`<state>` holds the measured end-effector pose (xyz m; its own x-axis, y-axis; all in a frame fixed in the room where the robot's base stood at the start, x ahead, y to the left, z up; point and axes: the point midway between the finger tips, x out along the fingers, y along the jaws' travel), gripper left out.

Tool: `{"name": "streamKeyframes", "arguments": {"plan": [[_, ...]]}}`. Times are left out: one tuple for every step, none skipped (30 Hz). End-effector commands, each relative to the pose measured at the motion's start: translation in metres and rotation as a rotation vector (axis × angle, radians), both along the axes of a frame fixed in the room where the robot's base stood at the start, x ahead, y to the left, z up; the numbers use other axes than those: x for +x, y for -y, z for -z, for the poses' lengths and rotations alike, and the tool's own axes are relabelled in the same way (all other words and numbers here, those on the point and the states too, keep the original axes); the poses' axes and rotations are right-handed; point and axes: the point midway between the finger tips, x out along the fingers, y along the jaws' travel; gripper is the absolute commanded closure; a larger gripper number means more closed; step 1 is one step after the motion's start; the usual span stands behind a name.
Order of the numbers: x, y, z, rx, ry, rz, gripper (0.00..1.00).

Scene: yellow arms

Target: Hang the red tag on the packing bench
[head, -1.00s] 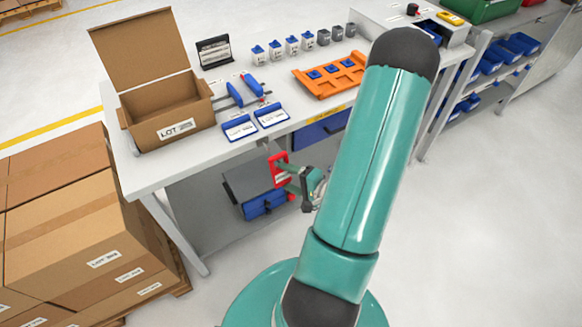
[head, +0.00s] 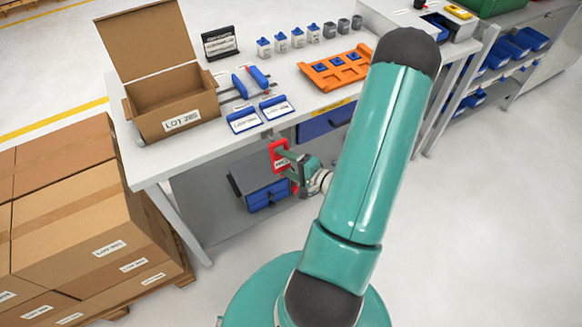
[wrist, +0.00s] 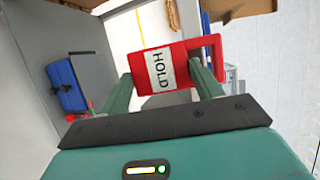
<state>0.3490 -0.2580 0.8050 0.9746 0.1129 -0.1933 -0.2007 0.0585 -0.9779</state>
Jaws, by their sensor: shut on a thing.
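The red tag (head: 275,148) hangs in the air at the front of the packing bench (head: 160,165), just under its top's front edge. In the wrist view the red tag (wrist: 188,66) has a white label reading HOLD and sits between both fingers. My gripper (head: 284,158) is shut on it; in the wrist view my gripper (wrist: 160,74) has one green finger at each side of it. A small grey piece (head: 268,134), perhaps a hook, shows at the bench edge just above the tag. I cannot tell whether the tag touches it.
A grey and blue drawer unit (head: 265,192) is under the bench, behind my gripper. On the bench top are an open carton (head: 175,105), blue-edged label holders (head: 243,119) and an orange tray (head: 325,78). Stacked cartons (head: 80,235) stand at left. The floor at right is clear.

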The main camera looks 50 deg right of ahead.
Motion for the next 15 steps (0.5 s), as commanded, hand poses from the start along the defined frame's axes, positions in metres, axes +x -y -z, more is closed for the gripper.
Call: {"name": "streamKeyframes", "arguments": {"plan": [[0.003, 0.000, 0.000, -0.001, 0.001, -0.001, 0.58], [0.004, 0.000, 0.000, -0.001, 0.001, -0.001, 0.58], [0.006, 0.001, 0.000, -0.001, 0.002, -0.001, 0.58], [0.008, 0.001, 0.000, -0.001, 0.002, -0.001, 0.58], [0.009, 0.002, 0.001, -0.001, 0.002, -0.001, 0.58], [0.011, 0.003, 0.001, -0.001, 0.002, 0.000, 0.58], [0.013, 0.003, 0.001, -0.001, 0.002, 0.000, 0.58], [0.014, 0.004, 0.001, -0.001, 0.001, 0.000, 0.58], [0.016, 0.004, 0.001, -0.001, 0.001, 0.000, 0.58], [0.018, 0.004, 0.002, -0.001, 0.001, -0.001, 0.58], [0.020, 0.005, 0.002, -0.001, 0.001, -0.001, 0.58], [0.022, 0.005, 0.002, -0.001, 0.001, -0.001, 0.58], [0.023, 0.006, 0.002, -0.001, 0.001, -0.001, 0.58], [0.025, 0.006, 0.002, -0.001, 0.001, -0.001, 0.58], [0.027, 0.007, 0.002, 0.000, 0.002, -0.001, 0.58]]}}
